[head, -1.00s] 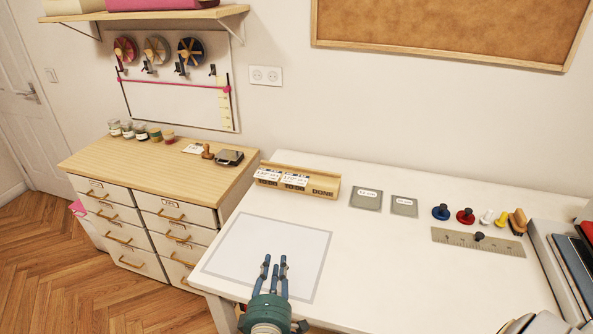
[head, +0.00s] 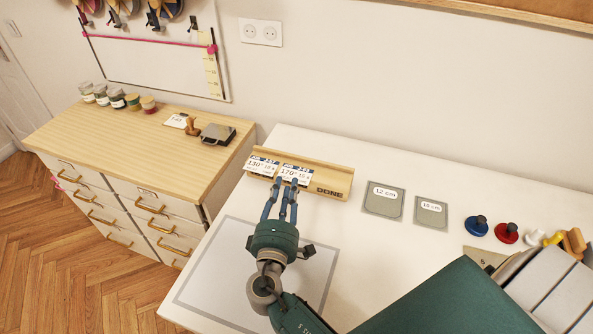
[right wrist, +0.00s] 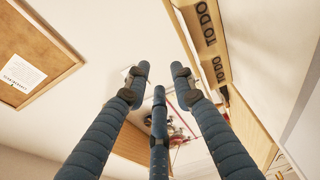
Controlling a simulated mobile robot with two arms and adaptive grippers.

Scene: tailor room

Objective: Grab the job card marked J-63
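The left card (head: 263,164) reads about 130, the right card (head: 297,174) about 170. Their J-numbers are too small to read surely. A small white card (head: 177,121) lies on the wooden drawer top, its marking unclear. My right gripper (head: 283,184) is open and empty, its fingertips just in front of the rack, overlapping the right card's lower edge. In the right wrist view the fingers (right wrist: 158,80) are spread with nothing between them. My left gripper is out of view.
A grey-bordered white mat (head: 215,275) lies below my right arm. Labelled grey plates (head: 384,201) and coloured knobs (head: 478,226) are right of the rack. A stamp (head: 192,126) and grey box (head: 218,134) sit on the drawer top. Upright folders or boxes (head: 545,275) stand at right.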

